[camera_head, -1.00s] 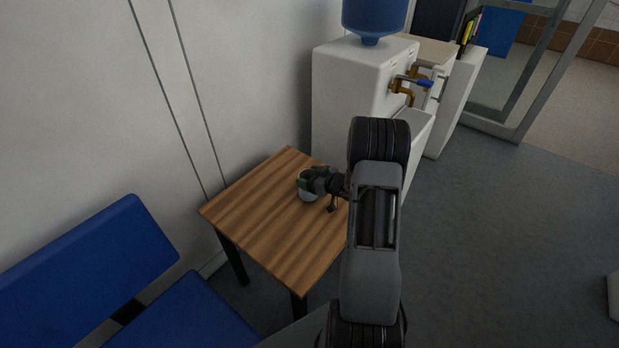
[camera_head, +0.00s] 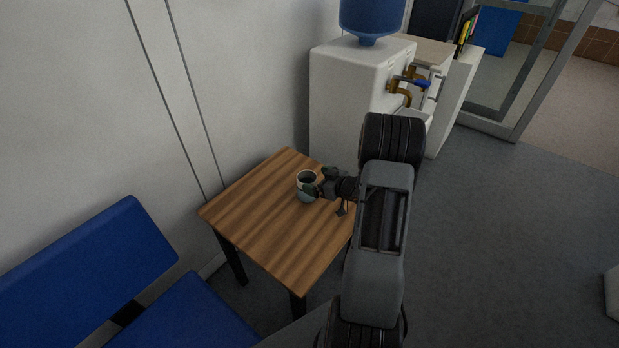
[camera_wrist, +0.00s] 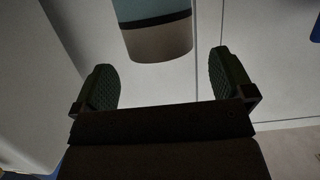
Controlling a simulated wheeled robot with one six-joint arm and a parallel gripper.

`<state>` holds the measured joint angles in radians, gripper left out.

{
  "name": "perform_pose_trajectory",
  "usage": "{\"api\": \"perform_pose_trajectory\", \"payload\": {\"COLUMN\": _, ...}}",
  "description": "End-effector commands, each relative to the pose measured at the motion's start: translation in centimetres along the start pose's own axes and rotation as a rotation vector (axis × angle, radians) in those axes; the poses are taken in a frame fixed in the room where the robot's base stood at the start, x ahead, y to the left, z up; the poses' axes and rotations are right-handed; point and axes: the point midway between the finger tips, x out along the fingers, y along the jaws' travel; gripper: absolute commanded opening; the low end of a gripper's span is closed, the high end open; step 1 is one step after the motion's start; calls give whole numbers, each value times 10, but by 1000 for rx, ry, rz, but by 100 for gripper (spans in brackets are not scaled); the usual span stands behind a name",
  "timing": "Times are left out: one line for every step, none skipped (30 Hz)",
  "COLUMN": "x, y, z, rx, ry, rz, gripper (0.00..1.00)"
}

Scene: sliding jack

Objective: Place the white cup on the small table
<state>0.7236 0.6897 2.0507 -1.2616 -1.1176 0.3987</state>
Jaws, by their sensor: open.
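The white cup (camera_head: 304,192) stands upright on the small wooden table (camera_head: 255,222), right of its middle. It has a pale rim band, a dark stripe and a pale blue lower body. My gripper (camera_head: 321,183) is at the cup's right side, with its jaws open toward it. In the wrist view the cup (camera_wrist: 155,38) shows beyond the open fingertips of my gripper (camera_wrist: 166,80), with a gap between. The head view does not show clearly whether a finger still touches the cup.
A white water dispenser (camera_head: 345,105) with a blue bottle (camera_head: 372,15) stands behind the table. Blue seats (camera_head: 85,265) are at the lower left, and a wall (camera_head: 80,100) runs along the left. Open grey floor (camera_head: 500,240) lies to the right.

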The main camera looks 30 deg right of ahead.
Motion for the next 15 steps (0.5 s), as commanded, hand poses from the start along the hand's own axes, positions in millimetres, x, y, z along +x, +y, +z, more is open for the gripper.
{"api": "perform_pose_trajectory", "payload": {"x": -12, "y": 1, "z": -1, "rx": 2, "ry": 0, "rz": 5, "gripper": 99}}
{"api": "perform_pose_trajectory", "payload": {"x": -18, "y": 1, "z": -2, "rx": 1, "ry": 1, "rz": 4, "gripper": 99}}
{"api": "perform_pose_trajectory", "payload": {"x": -25, "y": 1, "z": -1, "rx": 2, "ry": 1, "rz": 4, "gripper": 99}}
{"api": "perform_pose_trajectory", "payload": {"x": -31, "y": 1, "z": -1, "rx": 2, "ry": 0, "rz": 4, "gripper": 99}}
{"api": "perform_pose_trajectory", "payload": {"x": -36, "y": 1, "z": -1, "rx": 2, "ry": 0, "rz": 4, "gripper": 99}}
{"api": "perform_pose_trajectory", "payload": {"x": -42, "y": 1, "z": -1, "rx": 1, "ry": 1, "rz": 4, "gripper": 99}}
{"api": "perform_pose_trajectory", "payload": {"x": -47, "y": 0, "z": -1, "rx": 2, "ry": 1, "rz": 4, "gripper": 99}}
{"api": "perform_pose_trajectory", "payload": {"x": -51, "y": 0, "z": -1, "rx": 2, "ry": 1, "rz": 3, "gripper": 99}}
{"api": "perform_pose_trajectory", "payload": {"x": -56, "y": 0, "z": -1, "rx": 2, "ry": 1, "rz": 3, "gripper": 99}}
{"api": "perform_pose_trajectory", "payload": {"x": -60, "y": 1, "z": -1, "rx": 2, "ry": 1, "rz": 3, "gripper": 99}}
{"api": "perform_pose_trajectory", "payload": {"x": -62, "y": 0, "z": -1, "rx": 1, "ry": 1, "rz": 2, "gripper": 99}}
{"api": "perform_pose_trajectory", "payload": {"x": -66, "y": 0, "z": -1, "rx": 1, "ry": 1, "rz": 2, "gripper": 99}}
{"api": "perform_pose_trajectory", "payload": {"x": -68, "y": 0, "z": -1, "rx": 1, "ry": 0, "rz": 3, "gripper": 99}}
{"api": "perform_pose_trajectory", "payload": {"x": -70, "y": 0, "z": -1, "rx": -1, "ry": -2, "rz": 5, "gripper": 99}}
{"api": "perform_pose_trajectory", "payload": {"x": -70, "y": 1, "z": -3, "rx": -7, "ry": -9, "rz": 13, "gripper": 99}}
